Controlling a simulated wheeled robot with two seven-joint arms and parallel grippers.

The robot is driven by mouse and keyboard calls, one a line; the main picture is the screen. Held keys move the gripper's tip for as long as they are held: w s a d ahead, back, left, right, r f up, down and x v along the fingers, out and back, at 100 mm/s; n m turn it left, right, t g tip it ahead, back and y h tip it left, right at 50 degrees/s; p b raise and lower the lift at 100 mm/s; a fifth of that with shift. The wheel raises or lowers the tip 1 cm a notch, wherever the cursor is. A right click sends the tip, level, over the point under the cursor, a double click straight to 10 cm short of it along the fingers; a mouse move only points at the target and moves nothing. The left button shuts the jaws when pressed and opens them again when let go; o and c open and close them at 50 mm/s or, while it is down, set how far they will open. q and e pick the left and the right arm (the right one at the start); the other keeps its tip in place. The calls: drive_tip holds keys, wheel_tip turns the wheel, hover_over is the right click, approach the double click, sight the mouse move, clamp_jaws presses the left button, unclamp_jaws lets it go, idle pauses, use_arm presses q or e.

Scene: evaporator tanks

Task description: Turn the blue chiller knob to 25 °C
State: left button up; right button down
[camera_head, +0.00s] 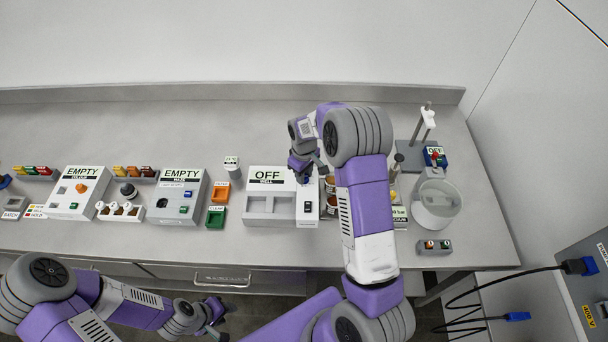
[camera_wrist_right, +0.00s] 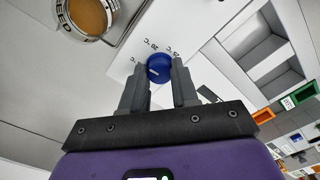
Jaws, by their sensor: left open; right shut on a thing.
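The blue chiller knob (camera_wrist_right: 159,67) sits on a white panel with printed temperature marks around it, among them 20 °C and 25 °C in the right wrist view. A short pale pointer line shows on its face. My right gripper (camera_wrist_right: 158,80) is shut on the knob, one finger on each side. In the head view this gripper (camera_head: 304,172) is over the right end of the white unit marked OFF (camera_head: 262,221), and mostly hides the knob. My left gripper (camera_head: 213,324) is open and empty, low in front of the bench.
A round vessel of amber liquid (camera_wrist_right: 90,14) stands close to the knob. A clear round vessel (camera_head: 434,207) stands at right. The bench's back strip is clear.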

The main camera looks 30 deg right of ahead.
drive_tip(key=m, duration=0.4)
drive_tip(key=shift+m, duration=0.4)
drive_tip(key=m, duration=0.4)
drive_tip(key=shift+r, duration=0.1)
drive_tip(key=m, duration=0.5)
drive_tip(key=shift+w, duration=0.1)
drive_tip(key=m+p, duration=0.1)
drive_tip(key=m, duration=0.4)
drive_tip(key=shift+p, duration=0.3)
drive_tip(key=shift+m, duration=0.3)
drive_tip(key=c, duration=0.8)
unclamp_jaws()
drive_tip(key=shift+c, duration=0.2)
wheel_tip(320, 180, up, 8)
drive_tip(key=shift+f, duration=0.25)
